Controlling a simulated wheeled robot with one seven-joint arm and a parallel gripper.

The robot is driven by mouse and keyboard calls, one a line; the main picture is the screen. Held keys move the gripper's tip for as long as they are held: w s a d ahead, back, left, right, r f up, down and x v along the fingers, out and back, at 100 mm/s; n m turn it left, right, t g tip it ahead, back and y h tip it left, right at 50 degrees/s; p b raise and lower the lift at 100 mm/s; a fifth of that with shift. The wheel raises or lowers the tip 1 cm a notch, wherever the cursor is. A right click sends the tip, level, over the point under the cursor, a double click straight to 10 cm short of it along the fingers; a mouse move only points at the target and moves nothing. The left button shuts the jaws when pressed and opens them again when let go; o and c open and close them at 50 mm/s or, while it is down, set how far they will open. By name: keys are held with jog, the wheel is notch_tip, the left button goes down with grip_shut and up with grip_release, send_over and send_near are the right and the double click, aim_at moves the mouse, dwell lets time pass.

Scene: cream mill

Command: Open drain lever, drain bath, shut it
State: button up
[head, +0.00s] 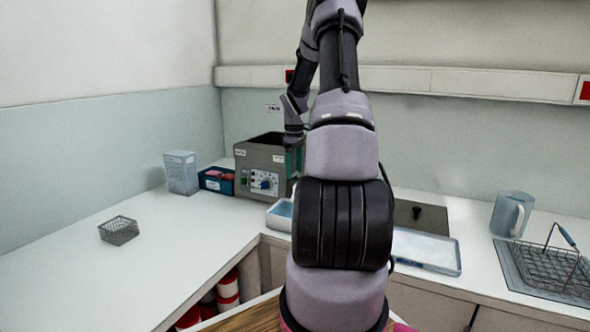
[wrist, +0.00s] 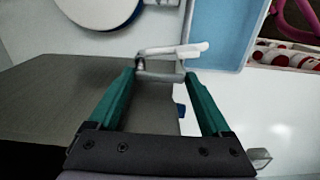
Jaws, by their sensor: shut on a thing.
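The bath (head: 258,160) is a grey box with a control panel on its front, standing on the counter in the corner. Its grey side (wrist: 75,95) fills the left of the wrist view. The drain lever (wrist: 185,50), with a pale handle and a metal part, shows at my fingertips. My gripper (wrist: 160,76) has green fingers, one on each side of the lever's metal part, and is shut on it. In the head view my arm hides most of the gripper and the lever. I cannot see the liquid level inside the bath.
A pale blue tray (wrist: 222,28) lies just beyond the lever; its edge shows in the head view (head: 278,216). A blue box (head: 216,181) and a clear container (head: 181,172) stand left of the bath. A wire basket (head: 119,230) sits on the otherwise clear left counter.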

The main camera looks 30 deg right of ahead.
jog(key=o, duration=1.2)
jog(key=shift+c, duration=0.2)
notch_tip(320, 180, up, 11)
jog(key=s+a+r+m+t, duration=0.2)
jog(key=s+a+r, duration=0.3)
jog(key=a+r, duration=0.3)
jog(key=s+a+r+m+t, duration=0.15)
jog(key=s+a+r, duration=0.35)
jog(key=a, duration=0.5)
jog(key=s+a+r+m+t+y, duration=0.1)
jog(key=s+a+m, duration=0.2)
jog(key=s+a, duration=0.3)
jog(key=s+a+r+m+t+y, duration=0.1)
jog(key=s+a, duration=0.4)
jog(key=s, duration=0.5)
jog(key=shift+s+a+r+m+t, duration=0.35)
jog(key=shift+m+t, duration=0.4)
jog(key=shift+m, duration=0.5)
